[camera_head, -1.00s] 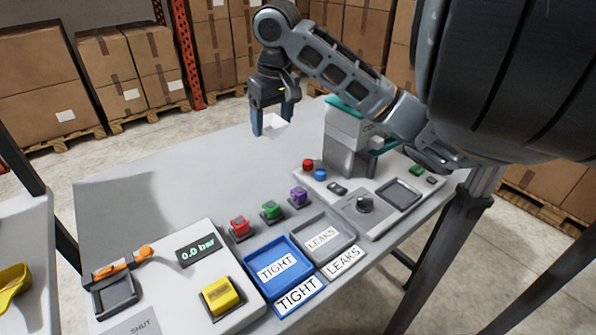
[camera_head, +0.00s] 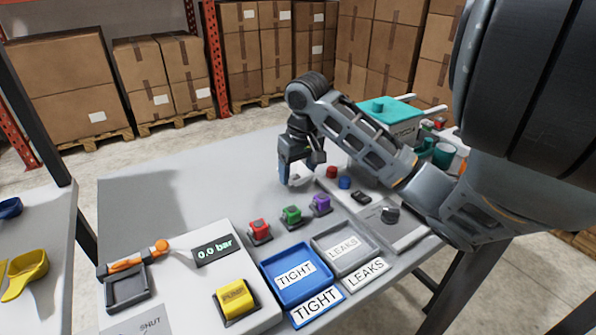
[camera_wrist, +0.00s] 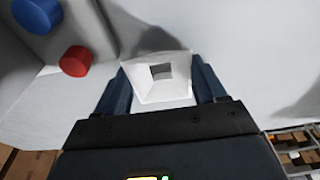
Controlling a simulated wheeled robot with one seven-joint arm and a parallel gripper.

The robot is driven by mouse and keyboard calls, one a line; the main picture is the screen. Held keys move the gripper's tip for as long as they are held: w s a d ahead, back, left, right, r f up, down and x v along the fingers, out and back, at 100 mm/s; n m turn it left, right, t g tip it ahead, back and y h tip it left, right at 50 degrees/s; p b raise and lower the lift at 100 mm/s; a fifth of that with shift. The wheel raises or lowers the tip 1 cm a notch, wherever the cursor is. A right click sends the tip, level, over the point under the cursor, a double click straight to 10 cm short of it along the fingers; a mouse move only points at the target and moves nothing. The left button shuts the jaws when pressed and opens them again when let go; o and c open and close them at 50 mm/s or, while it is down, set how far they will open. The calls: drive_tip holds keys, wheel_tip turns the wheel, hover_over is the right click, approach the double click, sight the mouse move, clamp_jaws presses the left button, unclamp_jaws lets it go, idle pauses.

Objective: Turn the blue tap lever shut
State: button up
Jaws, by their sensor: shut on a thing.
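No blue tap lever is clearly visible; a round blue knob (camera_head: 345,183) sits beside a red knob (camera_head: 331,172) on the base of the teal-topped dispenser (camera_head: 392,108). Both the blue knob (camera_wrist: 38,14) and red knob (camera_wrist: 75,61) show at upper left in the wrist view. My gripper (camera_head: 291,172) is shut on a small white square cup (camera_head: 300,177), to the left of the knobs. In the wrist view the cup (camera_wrist: 163,88) is between both fingers of my gripper (camera_wrist: 161,82). My arm hides part of the dispenser, including any lever there.
A blue TIGHT tray (camera_head: 270,278) and a grey LEAKS tray (camera_head: 345,265) lie in front. A panel at left has an orange handle (camera_head: 135,262) and a 0.0 bar display (camera_head: 213,250). The back left tabletop is clear.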

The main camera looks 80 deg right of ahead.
drive_tip(key=shift+f, duration=0.15)
drive_tip(key=shift+f, duration=0.15)
drive_tip(key=o, duration=1.1)
drive_tip(key=shift+c, duration=0.2)
wheel_tip(320, 180, up, 12)
drive_tip(key=s+a+p, duration=0.1)
drive_tip(key=p, duration=0.6)
drive_tip(key=shift+a+p, duration=0.3)
drive_tip(key=shift+s, duration=0.1)
drive_tip(key=shift+c, duration=0.4)
